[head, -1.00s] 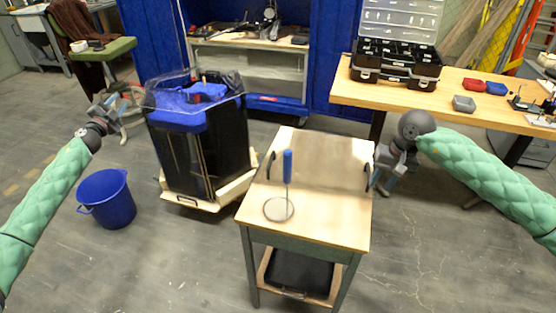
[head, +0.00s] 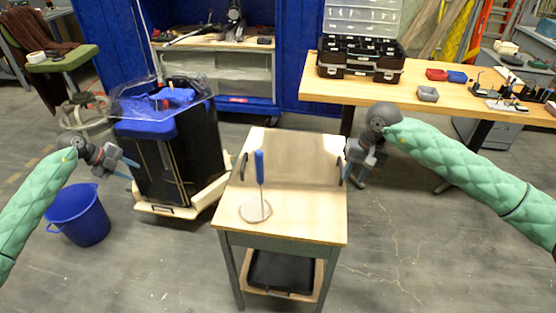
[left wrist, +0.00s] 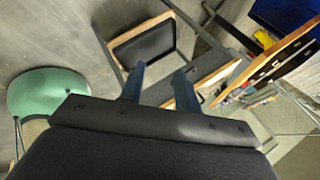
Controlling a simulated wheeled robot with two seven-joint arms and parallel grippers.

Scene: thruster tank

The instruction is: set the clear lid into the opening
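A clear, see-through panel (head: 293,160) with a dark handle at each side, which looks like the lid, lies on the wooden-topped cart. The dark tank (head: 175,160) stands left of the cart, with clear walls (head: 190,88) around its top and blue and red parts inside. Its opening is hard to make out. My left gripper (head: 128,169) is in front of the tank's left side, above the bucket, apart from the panel. The left wrist view shows its fingers (left wrist: 160,88) spread and empty. My right gripper (head: 364,170) hangs just right of the panel's right handle; its finger gap is unclear.
A blue-handled rod on a round disc (head: 254,211) stands on the cart's front left. A blue bucket (head: 80,218) is on the floor at the left. A workbench (head: 440,96) with an open toolbox (head: 360,60) is behind right. Floor right of the cart is clear.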

